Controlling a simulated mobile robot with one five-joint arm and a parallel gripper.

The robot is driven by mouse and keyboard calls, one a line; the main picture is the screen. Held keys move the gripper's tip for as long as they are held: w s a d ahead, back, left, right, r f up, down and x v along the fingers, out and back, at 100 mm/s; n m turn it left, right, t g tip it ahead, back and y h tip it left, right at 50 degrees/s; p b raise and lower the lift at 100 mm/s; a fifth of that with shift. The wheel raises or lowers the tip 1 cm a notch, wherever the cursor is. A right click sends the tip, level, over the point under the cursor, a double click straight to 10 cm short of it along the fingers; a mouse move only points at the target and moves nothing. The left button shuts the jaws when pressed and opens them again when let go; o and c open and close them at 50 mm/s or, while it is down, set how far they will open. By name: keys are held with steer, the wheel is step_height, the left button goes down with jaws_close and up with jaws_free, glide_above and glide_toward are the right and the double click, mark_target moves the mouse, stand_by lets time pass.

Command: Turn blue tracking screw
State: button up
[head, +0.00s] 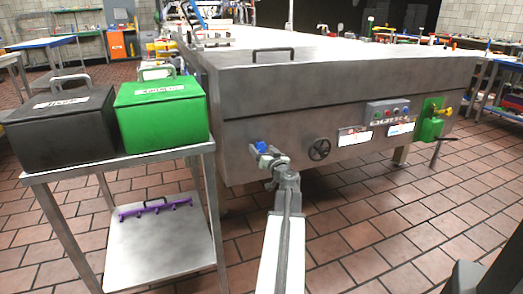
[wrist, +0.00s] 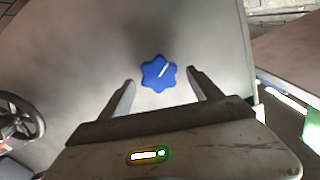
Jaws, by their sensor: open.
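The blue tracking screw (wrist: 158,73) is a lobed blue knob with a white line across its face. It stands on the grey metal panel of the machine (wrist: 190,30). In the wrist view my gripper (wrist: 161,82) is open, with one finger to each side of the knob and a gap on both sides. The fingers do not touch it. In the head view a small blue part of the knob (head: 261,146) shows on the machine's left front, just beyond my gripper (head: 268,155). The gripper's fingers are too small there to make out.
A dark handwheel (head: 319,149) sits right of the knob; it also shows in the wrist view (wrist: 18,118). A control box (head: 388,113) is further right. A metal cart (head: 120,160) with black (head: 62,130) and green (head: 160,110) boxes stands at left. The tiled floor at right is free.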

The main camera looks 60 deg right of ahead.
steer(key=shift+w+d, duration=0.25)
steer(key=shift+w, duration=0.15)
steer(key=c, duration=1.3)
steer(key=shift+a, duration=0.15)
steer(key=shift+c, duration=0.3)
